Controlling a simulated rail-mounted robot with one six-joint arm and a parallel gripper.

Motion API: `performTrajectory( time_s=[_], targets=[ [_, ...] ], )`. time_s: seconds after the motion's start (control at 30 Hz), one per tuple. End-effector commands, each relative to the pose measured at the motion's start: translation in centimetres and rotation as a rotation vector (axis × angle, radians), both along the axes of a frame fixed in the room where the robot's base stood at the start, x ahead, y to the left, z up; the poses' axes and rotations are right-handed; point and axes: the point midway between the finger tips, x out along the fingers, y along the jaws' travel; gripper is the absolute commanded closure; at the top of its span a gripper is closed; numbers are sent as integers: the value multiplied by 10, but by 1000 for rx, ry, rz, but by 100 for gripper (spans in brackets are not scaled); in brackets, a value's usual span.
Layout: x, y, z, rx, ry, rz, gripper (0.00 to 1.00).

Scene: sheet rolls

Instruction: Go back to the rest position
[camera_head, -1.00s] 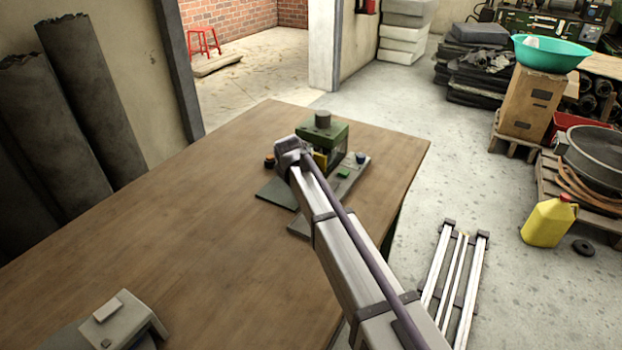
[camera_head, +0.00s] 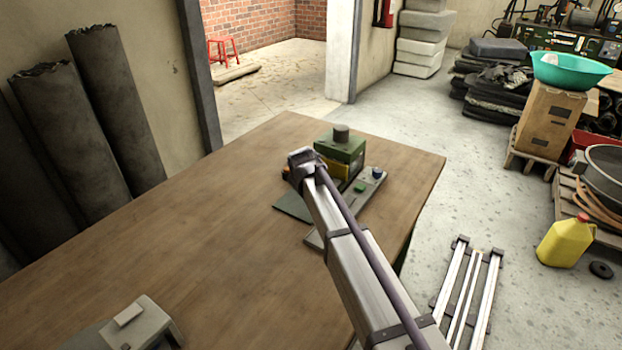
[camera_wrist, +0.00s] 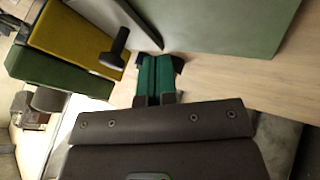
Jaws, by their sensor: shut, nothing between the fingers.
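My gripper shows in the wrist view (camera_wrist: 158,62), its two green-faced fingers together with nothing visible between them. It points over the wooden table (camera_head: 200,230). In the head view my arm reaches across the table's right part and its end hides the gripper. A green machine (camera_head: 341,148) with a grey knob on top stands just beyond the arm's end. In the wrist view its yellow part (camera_wrist: 75,32) and a dark handle (camera_wrist: 118,46) are left of the fingers. I cannot tell the exact gap between them.
A grey device (camera_head: 130,325) sits at the table's near left. Dark rolls (camera_head: 95,90) lean on the left wall. Metal rails (camera_head: 468,300) and a yellow jug (camera_head: 566,240) are on the floor at right. The table's left and middle are bare.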

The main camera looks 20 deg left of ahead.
Motion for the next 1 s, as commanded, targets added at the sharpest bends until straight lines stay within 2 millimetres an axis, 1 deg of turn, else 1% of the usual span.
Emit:
performTrajectory(
  time_s=[0.03, 0.1, 0.2, 0.33, 0.6, 0.63, 0.67, 0.73, 0.77, 0.8, 0.87, 0.9, 0.97, 1.0],
  targets=[
    [-12, -5, 31, -1, 0, 1, 100],
    [-24, -8, 48, -1, 1, 1, 100],
    [-39, -11, 66, 0, 1, 0, 100],
    [-48, -14, 73, 0, 3, -1, 100],
    [-49, -14, 69, 3, 10, -13, 100],
    [-52, -16, 67, 4, 32, -34, 100],
    [-59, -21, 64, 4, 65, -61, 100],
    [-90, -42, 57, 8, 151, -128, 100],
    [-105, -60, 56, 9, 194, -169, 100],
    [-120, -91, 56, 12, 250, -236, 100],
    [-144, -145, 58, 17, 336, -348, 100],
    [-160, -183, 61, 24, 390, -429, 100],
    [-186, -237, 65, 38, 465, -548, 100],
    [-204, -273, 70, 50, 512, -626, 100]
  ],
)
